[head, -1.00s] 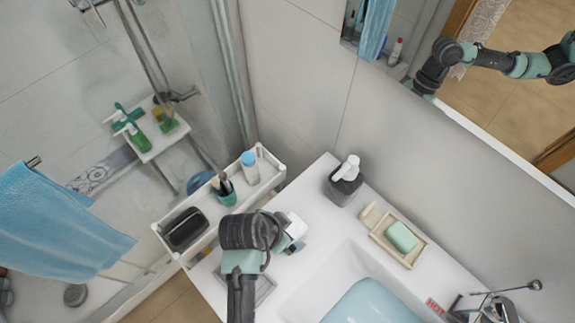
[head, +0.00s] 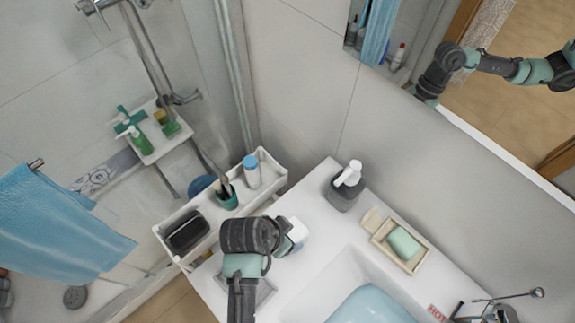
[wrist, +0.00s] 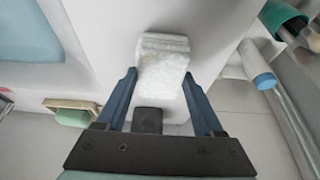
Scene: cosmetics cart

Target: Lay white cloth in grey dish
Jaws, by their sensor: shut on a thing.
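The white cloth (wrist: 162,78) is a small, folded, textured bundle between the two blue fingers of my gripper (wrist: 160,77) in the wrist view. My gripper is shut on it. In the head view the cloth (head: 298,231) shows as a white patch just right of my dark wrist, above the white counter. The grey dish (head: 268,291) is on the counter at the lower middle of the head view, mostly hidden behind my arm. I cannot make it out in the wrist view.
A grey soap dispenser (head: 342,194) with a white pump stands at the counter's back corner. A soap dish (head: 382,254) with green soap is right of it, beside the basin (head: 340,275). A white cart (head: 190,260) at left holds a black case, a brush cup and a bottle.

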